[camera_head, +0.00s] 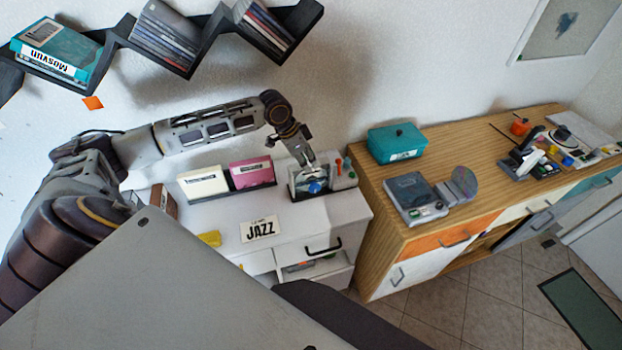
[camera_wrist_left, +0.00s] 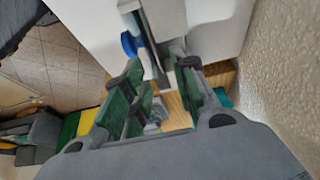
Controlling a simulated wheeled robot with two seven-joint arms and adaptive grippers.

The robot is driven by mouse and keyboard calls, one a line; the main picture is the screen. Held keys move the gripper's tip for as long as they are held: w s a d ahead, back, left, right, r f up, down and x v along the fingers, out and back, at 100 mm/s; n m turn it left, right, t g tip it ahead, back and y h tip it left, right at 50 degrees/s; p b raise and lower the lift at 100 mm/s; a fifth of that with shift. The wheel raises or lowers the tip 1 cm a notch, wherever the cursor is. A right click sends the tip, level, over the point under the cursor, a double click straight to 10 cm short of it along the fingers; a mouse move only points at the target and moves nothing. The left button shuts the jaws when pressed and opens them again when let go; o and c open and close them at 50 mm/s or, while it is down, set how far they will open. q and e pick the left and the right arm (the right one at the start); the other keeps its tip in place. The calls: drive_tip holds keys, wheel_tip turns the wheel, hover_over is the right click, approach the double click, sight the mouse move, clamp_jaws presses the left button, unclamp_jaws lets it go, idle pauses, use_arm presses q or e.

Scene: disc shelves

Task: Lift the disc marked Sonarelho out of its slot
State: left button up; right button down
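I cannot make out the name Sonarelho. My right gripper is out of view.
A zigzag wall shelf (camera_head: 115,42) with several cases hangs above. A JAZZ card (camera_head: 260,229) and a yellow block (camera_head: 210,239) are at the cabinet front. A wooden sideboard (camera_head: 380,205) to the right carries a teal box (camera_head: 396,143) and a grey player (camera_head: 414,196).

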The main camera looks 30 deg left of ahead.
use_arm(q)
drive_tip(key=shift+x, duration=1.25)
clamp_jaws()
